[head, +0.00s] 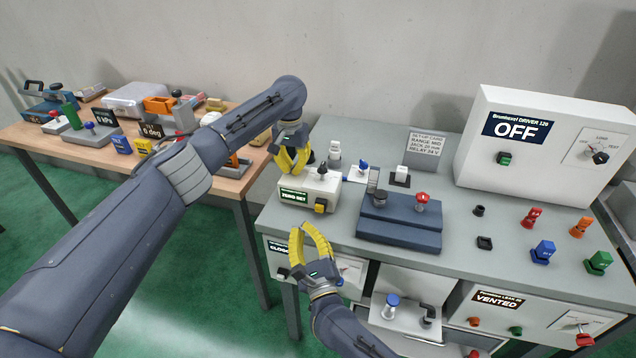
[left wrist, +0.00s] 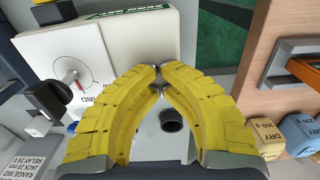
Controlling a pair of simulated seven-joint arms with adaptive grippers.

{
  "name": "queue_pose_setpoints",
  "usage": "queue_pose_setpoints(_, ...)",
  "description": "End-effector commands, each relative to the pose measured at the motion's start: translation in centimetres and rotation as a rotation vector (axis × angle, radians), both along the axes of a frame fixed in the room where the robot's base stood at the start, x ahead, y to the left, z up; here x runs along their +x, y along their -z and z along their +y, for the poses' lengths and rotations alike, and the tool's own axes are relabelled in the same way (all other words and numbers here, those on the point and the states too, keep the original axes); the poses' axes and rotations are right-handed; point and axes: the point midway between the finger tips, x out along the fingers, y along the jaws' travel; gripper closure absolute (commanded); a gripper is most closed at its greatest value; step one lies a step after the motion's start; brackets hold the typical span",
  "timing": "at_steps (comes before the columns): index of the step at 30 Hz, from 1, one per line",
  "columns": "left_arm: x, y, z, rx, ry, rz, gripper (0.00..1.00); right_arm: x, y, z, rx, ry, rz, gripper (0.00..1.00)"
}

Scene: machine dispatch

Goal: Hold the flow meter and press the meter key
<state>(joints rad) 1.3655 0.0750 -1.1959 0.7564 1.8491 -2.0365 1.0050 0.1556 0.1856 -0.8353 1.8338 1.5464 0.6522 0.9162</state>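The flow meter (head: 296,190) is a white box with a green ZERO SET display, a black knob (head: 322,169) and a yellow key (head: 320,206) on its front. In the left wrist view its top (left wrist: 110,45) shows a dial with a red pointer, and the black knob (left wrist: 48,100) is at left. My left gripper (head: 296,172) is above the meter's back left part, fingertips together and nothing seen between them. The tips also show in the left wrist view (left wrist: 160,75). My right gripper (head: 301,229) is in front of and below the meter, fingertips together, empty.
A blue fixture (head: 400,235) with a red knob stands right of the meter. A setup card (head: 425,145) and the white driver box (head: 520,175) reading OFF are further right. Colored plugs lie on the bench's right. A wooden table (head: 230,178) with instruments is at left.

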Motion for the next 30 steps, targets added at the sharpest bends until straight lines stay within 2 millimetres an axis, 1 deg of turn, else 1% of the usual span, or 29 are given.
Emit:
queue_pose_setpoints(1,-0.2,0.7,0.1,0.004,-0.002,0.008,1.00,0.0,0.0,0.0,0.000,0.000,0.000,1.00)
queue_pose_setpoints(5,-0.2,0.2,0.1,0.004,-0.002,0.008,1.00,0.0,0.0,0.0,0.000,0.000,0.000,1.00)
queue_pose_setpoints(15,-0.1,-2.5,0.0,0.002,-0.001,0.003,1.00,0.0,0.0,0.0,0.000,0.000,0.000,1.00)
queue_pose_setpoints(30,-0.1,-5.9,0.0,0.000,0.000,0.002,1.00,0.0,0.0,0.0,0.000,0.000,0.000,1.00)
